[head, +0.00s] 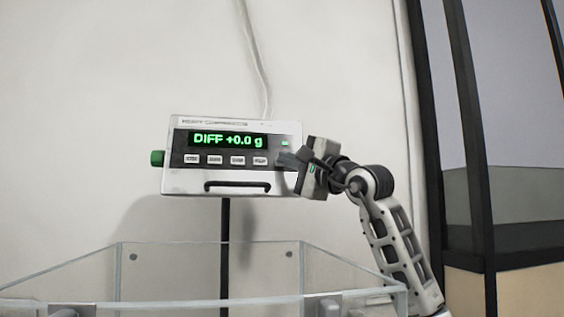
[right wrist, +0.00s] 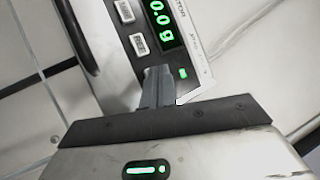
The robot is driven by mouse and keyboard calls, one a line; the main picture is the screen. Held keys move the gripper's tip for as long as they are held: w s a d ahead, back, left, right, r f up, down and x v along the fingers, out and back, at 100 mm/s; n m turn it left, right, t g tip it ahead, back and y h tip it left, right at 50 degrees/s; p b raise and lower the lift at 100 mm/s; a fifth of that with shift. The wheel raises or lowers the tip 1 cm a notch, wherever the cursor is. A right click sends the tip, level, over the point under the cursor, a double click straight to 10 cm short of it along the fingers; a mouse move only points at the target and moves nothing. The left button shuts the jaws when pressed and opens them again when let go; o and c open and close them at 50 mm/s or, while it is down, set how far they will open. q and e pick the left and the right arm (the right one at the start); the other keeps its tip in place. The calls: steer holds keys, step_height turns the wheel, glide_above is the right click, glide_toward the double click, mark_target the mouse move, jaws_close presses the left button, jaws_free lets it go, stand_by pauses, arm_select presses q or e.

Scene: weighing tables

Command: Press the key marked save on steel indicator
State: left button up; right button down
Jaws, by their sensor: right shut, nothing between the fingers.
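The steel indicator (head: 235,182) hangs on a dark post in front of the wall. Its green display reads "DIFF +0.0 g". Below the display is a row of several pale keys (head: 214,159); their labels are too small to read surely. My right gripper (head: 282,159) is shut and empty, its tips over the right end of the panel, just right of the last visible key (head: 260,161). In the right wrist view the shut fingers (right wrist: 158,80) point at the panel beside two keys (right wrist: 139,44); I cannot tell whether they touch it. The fingers may hide part of the panel.
A clear-walled box (head: 200,262) stands below and in front of the indicator. A green knob (head: 157,158) sticks out of the indicator's left side, and a dark handle (head: 237,185) is on its lower front. A cable (head: 255,60) runs up the wall. Dark window frames stand at right.

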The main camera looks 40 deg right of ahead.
steer(key=shift+w+d, duration=0.1)
steer(key=shift+w, duration=0.05)
stand_by(0.5)
steer(key=shift+s+a+r, duration=0.15)
steer(key=shift+s+a, duration=0.25)
steer(key=shift+s, duration=0.25)
steer(key=s, duration=0.1)
steer(key=s+a+r, duration=0.1)
steer(key=s+a, duration=0.1)
steer(key=s, duration=0.1)
steer(key=shift+s+a+r, duration=0.1)
steer(key=shift+a+r, duration=0.05)
steer(key=shift+r, duration=0.05)
stand_by(0.9)
